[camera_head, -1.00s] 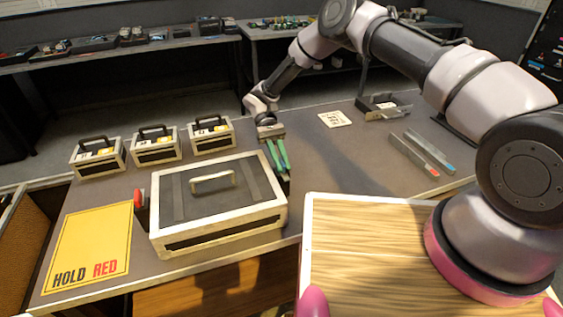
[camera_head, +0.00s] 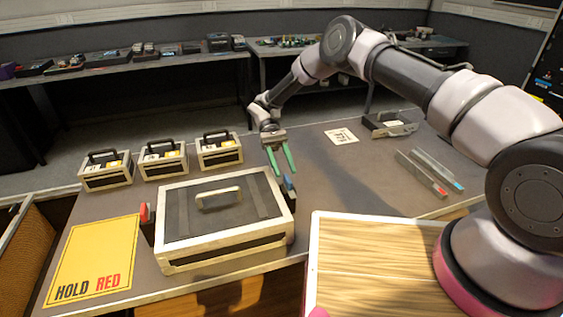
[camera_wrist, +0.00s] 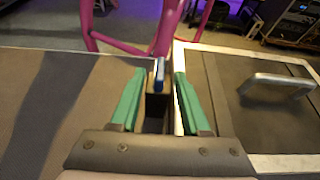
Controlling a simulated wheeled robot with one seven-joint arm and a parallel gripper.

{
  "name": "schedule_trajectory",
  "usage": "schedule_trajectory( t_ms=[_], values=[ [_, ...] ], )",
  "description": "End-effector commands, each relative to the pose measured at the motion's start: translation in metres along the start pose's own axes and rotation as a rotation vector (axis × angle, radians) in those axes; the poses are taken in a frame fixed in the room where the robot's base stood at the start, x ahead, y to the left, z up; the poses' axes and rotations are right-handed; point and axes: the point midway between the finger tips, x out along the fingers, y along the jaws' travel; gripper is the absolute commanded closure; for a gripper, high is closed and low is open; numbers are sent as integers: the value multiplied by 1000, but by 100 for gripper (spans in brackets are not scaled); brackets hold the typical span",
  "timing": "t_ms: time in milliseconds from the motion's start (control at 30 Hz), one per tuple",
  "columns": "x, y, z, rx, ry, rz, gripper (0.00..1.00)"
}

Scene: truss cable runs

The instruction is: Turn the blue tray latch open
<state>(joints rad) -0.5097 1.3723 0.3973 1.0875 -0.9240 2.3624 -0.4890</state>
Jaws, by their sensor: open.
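A large tray case (camera_head: 215,242) with a dark lid and a pale handle stands near the table's front. The blue latch (camera_head: 288,184) is at its right side, near the back corner. My gripper (camera_head: 281,172) is open, its green fingers pointing down, just behind and left of the blue latch in the head view. In the wrist view the blue latch (camera_wrist: 159,72) stands upright between and beyond the open green fingers, with no visible contact. The case's lid (camera_wrist: 245,92) lies to the right there. A red latch (camera_head: 145,213) is on the case's left side.
Several small handled boxes (camera_head: 162,163) stand behind the case. A yellow "HOLD RED" sheet (camera_head: 95,258) lies at left. A white card (camera_head: 341,136), an open grey bin (camera_head: 388,125) and two flat strips with red and blue ends (camera_head: 428,170) lie at right.

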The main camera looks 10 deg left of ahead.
Motion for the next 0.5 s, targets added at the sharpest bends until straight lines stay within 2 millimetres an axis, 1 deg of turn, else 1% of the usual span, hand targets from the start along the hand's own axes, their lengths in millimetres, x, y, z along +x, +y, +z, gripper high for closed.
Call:
schedule_trajectory(
  t_ms=[33,200,333,500],
  values=[
    [-8,-1,-1,2,3,0,54],
    [-25,0,-1,1,1,0,54],
    [-30,-1,0,1,0,0,54],
    [-32,0,0,0,-1,0,54]
  ],
)
